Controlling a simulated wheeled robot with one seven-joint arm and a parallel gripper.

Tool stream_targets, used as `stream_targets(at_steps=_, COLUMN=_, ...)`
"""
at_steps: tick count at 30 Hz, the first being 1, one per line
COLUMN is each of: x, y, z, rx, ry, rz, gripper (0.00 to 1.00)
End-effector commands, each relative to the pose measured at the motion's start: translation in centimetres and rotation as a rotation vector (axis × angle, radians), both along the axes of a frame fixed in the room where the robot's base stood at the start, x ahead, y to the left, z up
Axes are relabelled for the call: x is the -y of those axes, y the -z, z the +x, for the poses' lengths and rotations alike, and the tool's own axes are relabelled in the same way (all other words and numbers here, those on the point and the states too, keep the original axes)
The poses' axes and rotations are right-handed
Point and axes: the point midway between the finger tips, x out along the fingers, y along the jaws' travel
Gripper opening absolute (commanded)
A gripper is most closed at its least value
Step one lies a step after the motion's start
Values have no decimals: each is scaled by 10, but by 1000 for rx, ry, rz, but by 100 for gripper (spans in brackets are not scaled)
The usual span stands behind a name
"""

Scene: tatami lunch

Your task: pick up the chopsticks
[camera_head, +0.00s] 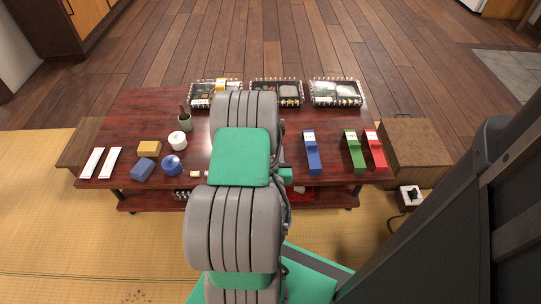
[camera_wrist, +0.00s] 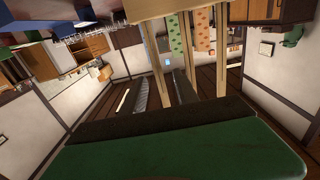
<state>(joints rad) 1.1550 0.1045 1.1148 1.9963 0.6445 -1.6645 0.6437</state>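I cannot make out bare chopsticks for certain in either view. Two narrow white strips (camera_head: 101,162) lie side by side at the table's left end in the head view; they may be chopsticks in paper sleeves, but I cannot tell. Long blue (camera_head: 312,153), green (camera_head: 354,152) and red (camera_head: 375,151) cases with white labels lie on the right half; their contents are hidden. My gripper (camera_wrist: 163,82) shows in the wrist view with its two dark fingers apart and nothing between them. In the head view my arm hides most of it.
The dark red low table (camera_head: 240,110) carries several packed lunch trays (camera_head: 276,93) along its far edge.

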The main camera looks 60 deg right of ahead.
Motion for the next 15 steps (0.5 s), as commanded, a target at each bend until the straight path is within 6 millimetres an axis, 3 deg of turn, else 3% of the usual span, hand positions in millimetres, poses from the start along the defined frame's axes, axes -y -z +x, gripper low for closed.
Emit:
stream_targets(at_steps=7, x=37, y=-5, z=20, rx=-3, ry=0, rz=1, gripper=36)
stream_targets(at_steps=15, x=44, y=-6, z=23, rx=-1, ry=1, rz=0, gripper=36)
